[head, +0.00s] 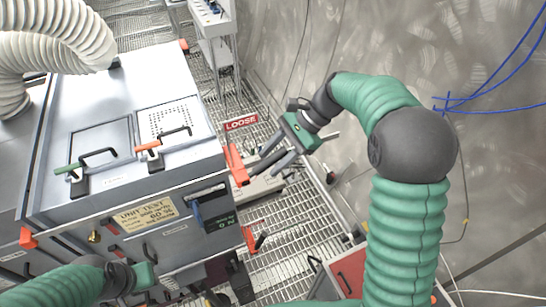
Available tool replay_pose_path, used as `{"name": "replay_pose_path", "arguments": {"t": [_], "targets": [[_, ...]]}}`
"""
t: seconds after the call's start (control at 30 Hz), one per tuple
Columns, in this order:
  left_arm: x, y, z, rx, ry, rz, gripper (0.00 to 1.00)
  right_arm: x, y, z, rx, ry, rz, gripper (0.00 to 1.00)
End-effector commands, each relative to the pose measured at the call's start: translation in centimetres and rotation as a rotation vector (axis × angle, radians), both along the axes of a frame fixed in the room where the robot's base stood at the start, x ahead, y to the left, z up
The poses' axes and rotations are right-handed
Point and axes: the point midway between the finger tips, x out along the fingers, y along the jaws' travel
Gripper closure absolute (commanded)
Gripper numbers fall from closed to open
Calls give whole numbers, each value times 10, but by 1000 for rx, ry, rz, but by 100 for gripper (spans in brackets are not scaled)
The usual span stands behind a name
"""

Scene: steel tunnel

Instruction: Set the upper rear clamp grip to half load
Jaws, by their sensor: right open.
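A grey metal cabinet (100,188) stands at the left with orange clamp grips at its edges. One orange grip (237,165) is upright at its right corner, beneath a red LOOSE label (241,123). My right gripper (256,167) is open, its fingers pointing left, with their tips close beside this grip. I cannot tell whether they touch it. Another orange grip (250,240) is lower on the right, and one (28,238) is at the left corner. My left gripper (143,276) is low in front of the cabinet; its fingers are not clear.
The lid has a green-tipped handle (68,168) and an orange-tipped handle (148,146). A white ribbed hose (60,40) lies over the back left. A red box (350,272) stands at lower right. Grated floor (290,225) and a metal wall (400,50) lie to the right.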

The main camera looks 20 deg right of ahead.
Motion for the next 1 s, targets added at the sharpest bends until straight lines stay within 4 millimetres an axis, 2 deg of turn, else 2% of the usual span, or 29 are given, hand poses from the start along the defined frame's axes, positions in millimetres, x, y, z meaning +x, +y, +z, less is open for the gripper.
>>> {"name": "replay_pose_path", "arguments": {"t": [0.13, 0.27, 0.47, 0.7, 0.83, 1.0], "targets": [[0, 0, -2, 0, 0, 0, 68, 0, -3, 4, 1, -2, 0, 56], [0, 0, -9, 0, 0, 0, 68, 0, -18, 18, 0, -4, -2, 56], [0, 0, -20, 0, 0, 0, 68, 0, -58, 60, -1, -3, -3, 56], [0, 0, -20, 0, 0, 0, 68, -2, -101, 109, 0, 1, -2, 56], [0, 0, -19, 0, 0, 0, 68, -3, -112, 122, 2, 3, -1, 56], [0, 0, -19, 0, 0, 0, 68, -3, -114, 126, 2, 3, 0, 56]]}}
